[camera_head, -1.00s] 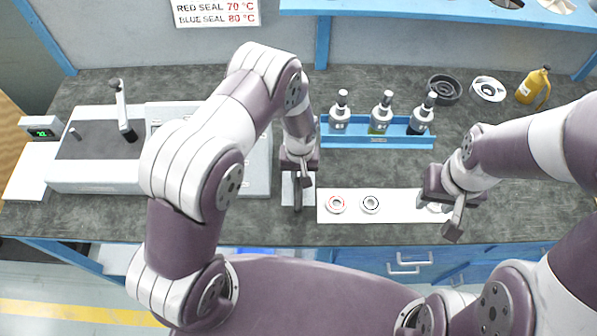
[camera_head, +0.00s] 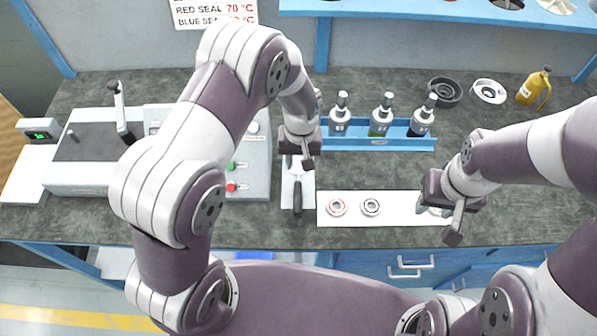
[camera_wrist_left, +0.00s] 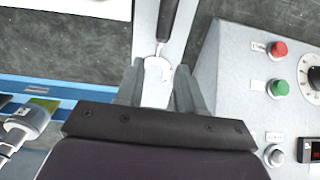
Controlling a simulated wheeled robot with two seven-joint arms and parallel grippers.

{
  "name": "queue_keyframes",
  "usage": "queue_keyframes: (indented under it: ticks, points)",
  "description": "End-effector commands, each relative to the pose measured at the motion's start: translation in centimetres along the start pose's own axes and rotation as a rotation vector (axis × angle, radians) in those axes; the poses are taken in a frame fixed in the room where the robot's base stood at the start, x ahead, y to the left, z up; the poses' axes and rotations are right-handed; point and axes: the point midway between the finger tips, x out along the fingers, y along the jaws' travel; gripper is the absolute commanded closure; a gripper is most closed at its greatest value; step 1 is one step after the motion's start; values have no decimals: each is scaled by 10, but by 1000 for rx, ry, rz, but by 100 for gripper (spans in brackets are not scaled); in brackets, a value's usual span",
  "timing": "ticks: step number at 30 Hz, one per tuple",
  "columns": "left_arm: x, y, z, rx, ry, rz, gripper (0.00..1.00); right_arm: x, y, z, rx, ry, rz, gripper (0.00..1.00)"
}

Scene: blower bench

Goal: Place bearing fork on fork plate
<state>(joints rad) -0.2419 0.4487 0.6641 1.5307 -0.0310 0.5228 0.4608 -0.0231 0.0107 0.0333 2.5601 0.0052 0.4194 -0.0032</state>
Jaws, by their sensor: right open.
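The bearing fork has a black handle (camera_head: 297,197) and a pale metal head. It lies on the narrow light fork plate (camera_head: 286,192), left of the white strip. In the left wrist view the handle (camera_wrist_left: 169,18) runs to the top edge and the fork's pale head (camera_wrist_left: 158,74) shows between my fingers. My left gripper (camera_head: 297,162) is open and above the head end of the fork, apparently clear of it; it also shows in the left wrist view (camera_wrist_left: 159,88). My right gripper (camera_head: 446,222) is open over the right end of the white strip.
A blue rack (camera_head: 378,142) with bottles stands behind. A control box (camera_head: 256,180) with buttons is left of the plate. A yellow bottle (camera_head: 533,86) stands far right.

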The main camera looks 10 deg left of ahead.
Motion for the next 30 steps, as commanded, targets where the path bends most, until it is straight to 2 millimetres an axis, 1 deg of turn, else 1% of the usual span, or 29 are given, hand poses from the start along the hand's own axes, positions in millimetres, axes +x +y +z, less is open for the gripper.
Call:
queue_keyframes:
  ticks: [3,8,11,14,15,17,18,19,21,24,27,30]
  points:
    - [-20,0,0,0,3,1,62,4,0,0,0,0,0,57]
    - [-36,0,0,0,0,0,62,6,0,1,0,0,0,57]
    - [-50,-9,5,13,9,6,62,5,0,1,0,0,0,57]
    - [-78,-34,21,52,36,21,62,5,0,1,0,0,0,57]
    - [-91,-46,31,74,51,27,62,5,0,0,0,0,0,57]
    - [-106,-63,48,106,74,34,62,5,0,0,0,0,0,57]
    - [-114,-74,61,127,89,37,62,5,0,1,0,0,0,57]
    - [-119,-81,71,143,97,38,62,5,0,1,0,0,0,57]
    - [-127,-95,91,173,118,39,62,5,0,1,0,0,0,57]
    - [-131,-106,111,201,134,38,62,5,0,1,0,0,0,57]
    - [-132,-110,119,212,139,38,62,5,0,1,0,0,0,57]
    - [-132,-110,119,214,138,37,62,5,0,1,0,0,0,57]
